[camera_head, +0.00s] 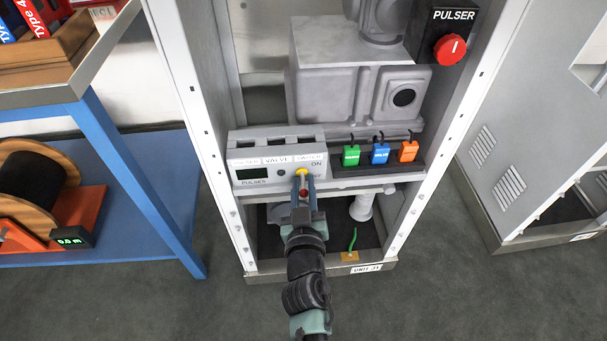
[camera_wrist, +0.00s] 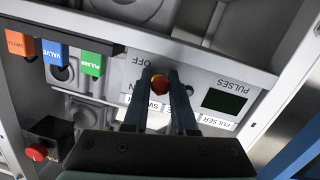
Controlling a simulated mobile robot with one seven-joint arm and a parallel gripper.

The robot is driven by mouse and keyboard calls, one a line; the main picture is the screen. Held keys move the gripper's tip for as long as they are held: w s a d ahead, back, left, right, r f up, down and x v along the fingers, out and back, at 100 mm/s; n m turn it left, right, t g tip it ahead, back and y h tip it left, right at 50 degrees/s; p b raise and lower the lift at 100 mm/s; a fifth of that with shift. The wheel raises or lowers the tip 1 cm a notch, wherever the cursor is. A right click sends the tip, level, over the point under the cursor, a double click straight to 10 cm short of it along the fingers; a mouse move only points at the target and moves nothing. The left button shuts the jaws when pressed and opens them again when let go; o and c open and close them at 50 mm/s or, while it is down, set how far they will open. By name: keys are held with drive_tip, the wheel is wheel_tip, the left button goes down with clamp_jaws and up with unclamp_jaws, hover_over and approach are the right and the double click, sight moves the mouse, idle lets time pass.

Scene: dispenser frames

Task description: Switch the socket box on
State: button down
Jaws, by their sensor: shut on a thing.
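The socket box (camera_head: 246,160) is a light grey box on the shelf of the open cabinet, with a dark green display and labels for pulser, valve and switch. It also shows upside down in the wrist view (camera_wrist: 190,81). Its switch is a small yellow and red knob (camera_wrist: 159,84) on the front face, between the OFF and ON marks. The knob shows yellow in the head view (camera_head: 301,172). My gripper (camera_head: 303,181) reaches it from the front, its two fingers closed on either side of the knob. The fingers partly hide the ON mark and the knob's exact angle cannot be told.
Green (camera_head: 351,155), blue (camera_head: 380,153) and orange (camera_head: 407,151) plugs stand right of the box. A red pulser knob (camera_head: 450,48) is at upper right. Cabinet posts flank my arm. A blue table (camera_head: 150,185) with a cable reel (camera_head: 30,185) stands left.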

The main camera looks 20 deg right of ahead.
drive_tip(key=shift+r+g+y+p, duration=0.5)
drive_tip(key=shift+r+g+p, duration=0.6)
drive_tip(key=shift+p, duration=4.25)
drive_tip(key=g+p, duration=0.2)
drive_tip(key=p, duration=0.5)
drive_tip(key=shift+y, duration=0.3)
drive_tip(key=g+p, duration=0.2)
drive_tip(key=p, duration=0.2)
drive_tip(key=shift+r+y, duration=0.15)
drive_tip(key=shift+y, duration=0.25)
drive_tip(key=shift+g+p, duration=0.7)
drive_tip(key=shift+p, duration=0.1)
drive_tip(key=shift+n+g, duration=0.3)
drive_tip(key=shift+g, duration=0.1)
drive_tip(key=c, duration=0.8)
unclamp_jaws()
drive_tip(key=shift+w, duration=0.1)
drive_tip(key=shift+o, duration=0.2)
drive_tip(key=shift+p, duration=0.3)
